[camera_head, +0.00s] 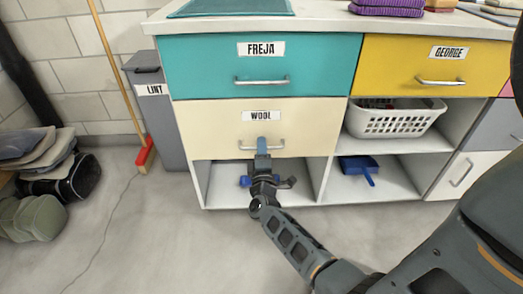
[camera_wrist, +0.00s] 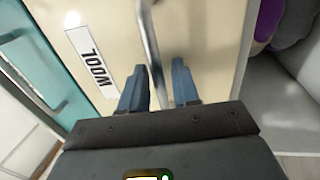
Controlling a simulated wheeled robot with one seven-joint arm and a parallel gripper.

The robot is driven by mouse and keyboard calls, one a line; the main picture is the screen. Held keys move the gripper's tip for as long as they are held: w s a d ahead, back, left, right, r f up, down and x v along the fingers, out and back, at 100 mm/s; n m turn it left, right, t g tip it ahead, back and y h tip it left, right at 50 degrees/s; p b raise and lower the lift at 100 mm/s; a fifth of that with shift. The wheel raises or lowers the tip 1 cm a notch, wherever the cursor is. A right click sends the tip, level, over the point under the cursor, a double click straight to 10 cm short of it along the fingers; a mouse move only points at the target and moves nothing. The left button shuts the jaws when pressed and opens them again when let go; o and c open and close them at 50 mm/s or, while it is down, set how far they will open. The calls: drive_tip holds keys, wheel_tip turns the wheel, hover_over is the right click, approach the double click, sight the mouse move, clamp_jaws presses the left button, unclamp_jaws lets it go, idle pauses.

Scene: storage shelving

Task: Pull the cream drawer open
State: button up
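The cream drawer (camera_head: 215,130), labelled WOOL, sits under a teal drawer labelled FREJA. Its front looks flush with the cabinet. Its metal bar handle (camera_head: 275,145) is partly hidden by my gripper in the head view. My gripper (camera_head: 262,145) reaches up to the handle from below. In the wrist view the blue fingertips (camera_wrist: 158,88) are apart, with the handle bar (camera_wrist: 150,45) running between them. Gaps show on both sides of the bar. The cream front also shows there (camera_wrist: 205,40), with the WOOL label at its left.
The teal drawer (camera_head: 320,70) is above and a yellow drawer (camera_head: 400,65) is at right. A white basket (camera_head: 395,122) and blue dustpan (camera_head: 358,166) sit in the right compartments. A grey bin (camera_head: 165,115) and red broom (camera_head: 146,155) stand left. The floor (camera_head: 150,240) in front is clear.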

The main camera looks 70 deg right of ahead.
drive_tip(key=shift+c, duration=0.5)
clamp_jaws()
